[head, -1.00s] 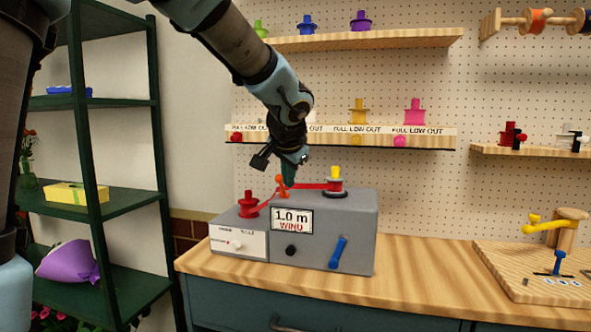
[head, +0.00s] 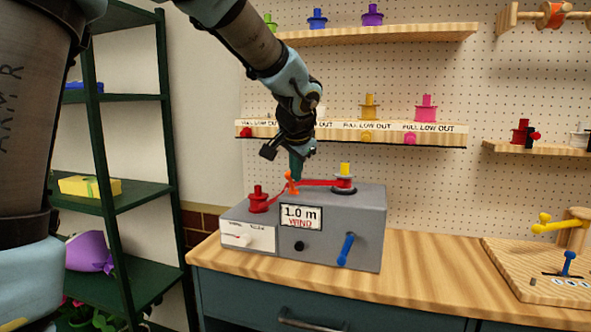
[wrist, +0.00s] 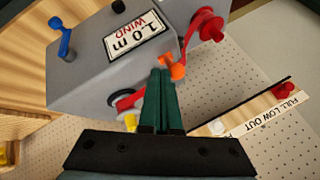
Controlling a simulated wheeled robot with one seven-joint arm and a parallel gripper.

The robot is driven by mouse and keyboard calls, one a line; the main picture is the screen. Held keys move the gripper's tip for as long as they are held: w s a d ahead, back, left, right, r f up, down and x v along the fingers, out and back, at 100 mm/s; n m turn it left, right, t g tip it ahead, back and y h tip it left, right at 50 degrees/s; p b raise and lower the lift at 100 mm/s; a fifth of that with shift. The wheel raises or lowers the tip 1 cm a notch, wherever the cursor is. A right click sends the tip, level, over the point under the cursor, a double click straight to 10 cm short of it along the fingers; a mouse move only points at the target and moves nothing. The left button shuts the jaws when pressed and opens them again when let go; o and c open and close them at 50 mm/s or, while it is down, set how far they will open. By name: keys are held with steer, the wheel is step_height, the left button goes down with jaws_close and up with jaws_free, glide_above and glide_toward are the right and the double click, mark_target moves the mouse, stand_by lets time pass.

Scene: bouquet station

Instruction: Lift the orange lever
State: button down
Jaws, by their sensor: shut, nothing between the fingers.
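The orange lever (head: 292,184) stands on top of the grey winding machine (head: 365,225), between the red spool and the yellow-topped spool. In the wrist view the orange lever (wrist: 173,67) is at the fingertips. My gripper (head: 296,172) is above the machine with its fingers pointing down. Its green fingers (wrist: 160,75) are shut together with nothing between them. The tips are very close to the lever; I cannot tell whether they touch it. The machine's display reads "1.0 m WIND".
Red ribbon (head: 318,183) runs from the red spool (head: 258,199) to the yellow-topped spool (head: 344,178). A blue lever (head: 346,249) and a black knob (head: 299,246) are on the front. A shelf (head: 350,132) with spools is behind.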

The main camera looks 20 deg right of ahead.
steer(key=shift+w+d+r+p, duration=0.1)
steer(key=shift+r+p, duration=0.1)
steer(key=shift+p, duration=0.1)
steer(key=shift+w+d+r+p, duration=0.25)
steer(key=shift+w+d+p, duration=0.2)
steer(key=shift+w+d, duration=0.6)
steer(key=shift+w+d+r+p, duration=0.25)
steer(key=shift+w+d+p, duration=0.15)
steer(key=shift+w+d, duration=0.65)
steer(key=shift+w+d+r+p, duration=0.25)
steer(key=shift+w+d+p, duration=0.2)
steer(key=shift+w+d, duration=0.6)
steer(key=shift+w, duration=0.15)
steer(key=shift+r, duration=0.1)
steer(key=shift+r+p, duration=0.6)
steer(key=shift+r, duration=0.15)
